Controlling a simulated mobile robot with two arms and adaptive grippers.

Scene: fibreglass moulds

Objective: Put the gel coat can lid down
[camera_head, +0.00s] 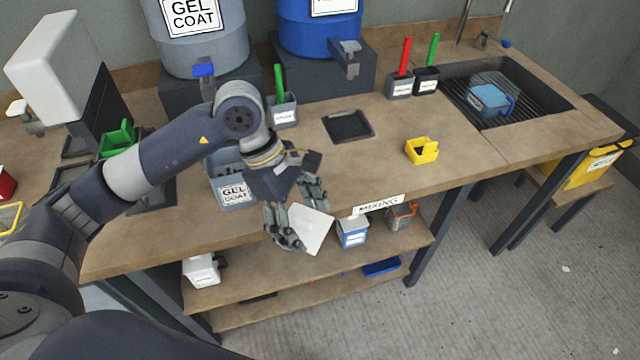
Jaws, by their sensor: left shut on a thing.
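My left gripper (298,218) is shut on a flat, pale grey-white lid (311,231). The lid is tilted and shows just in front of the bench's front edge, left of the MIXING label. A grey can labelled GEL COAT (233,192) stands on the bench, left of the gripper; my arm hides part of its top. A grey drum labelled GEL COAT (199,45) stands at the back on a dark block. My right gripper is not in view.
The wooden bench (470,165) has clear room around a dark square tray (348,125) and a yellow holder (422,151). A sink (540,97) with a blue-lidded container is at the right. Below, a shelf (300,280) holds small containers.

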